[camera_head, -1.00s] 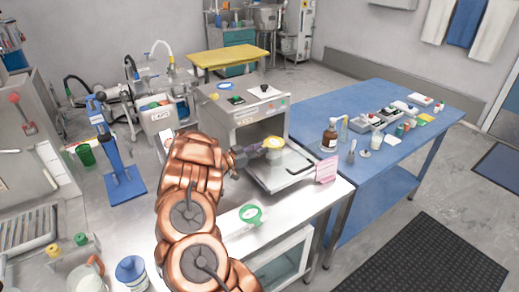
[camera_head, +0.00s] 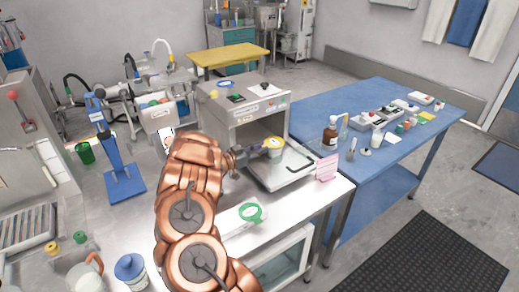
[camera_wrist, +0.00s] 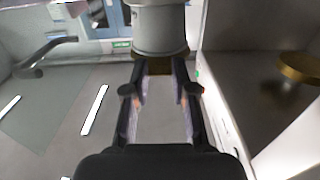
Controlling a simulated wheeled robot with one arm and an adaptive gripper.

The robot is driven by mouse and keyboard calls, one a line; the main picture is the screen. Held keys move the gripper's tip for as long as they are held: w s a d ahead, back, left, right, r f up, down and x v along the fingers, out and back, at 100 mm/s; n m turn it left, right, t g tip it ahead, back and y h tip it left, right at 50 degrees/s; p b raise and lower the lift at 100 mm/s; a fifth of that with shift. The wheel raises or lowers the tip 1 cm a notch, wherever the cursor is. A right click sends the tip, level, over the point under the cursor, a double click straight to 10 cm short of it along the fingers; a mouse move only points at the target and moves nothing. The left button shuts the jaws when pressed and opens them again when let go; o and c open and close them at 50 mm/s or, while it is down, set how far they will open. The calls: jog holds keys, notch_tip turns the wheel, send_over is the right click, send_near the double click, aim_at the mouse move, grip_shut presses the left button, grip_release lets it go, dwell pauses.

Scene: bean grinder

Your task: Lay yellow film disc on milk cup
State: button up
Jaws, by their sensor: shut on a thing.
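The yellow film disc (camera_head: 273,142) shows at my fingertips, at the top of a pale cup. My gripper (camera_head: 256,151) reaches in from the left and is shut on the disc. In the wrist view, which looks upside down, my fingers (camera_wrist: 160,92) meet a brownish-gold strip, apparently the film disc (camera_wrist: 160,66) in shade. Right against it is a pale cylinder, apparently the milk cup (camera_wrist: 160,28). In the head view the milk cup (camera_head: 273,153) is small and partly covered. I cannot tell whether the disc fully touches its rim.
The grey box machine (camera_head: 240,112) stands open behind the cup, with a pulled-out tray (camera_head: 290,172) and black handle. A gold disc (camera_wrist: 300,66) shows inside its chamber. A pink card (camera_head: 327,168) and a brown bottle (camera_head: 330,136) are to the right.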

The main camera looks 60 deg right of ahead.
jog(key=shift+f+b, duration=0.35)
jog(key=shift+f, duration=0.05)
dwell(0.9)
dwell(0.3)
jog(key=o, duration=0.8)
jog(key=shift+c, duration=0.2)
jog(key=shift+o, duration=0.4)
jog(key=o, duration=0.5)
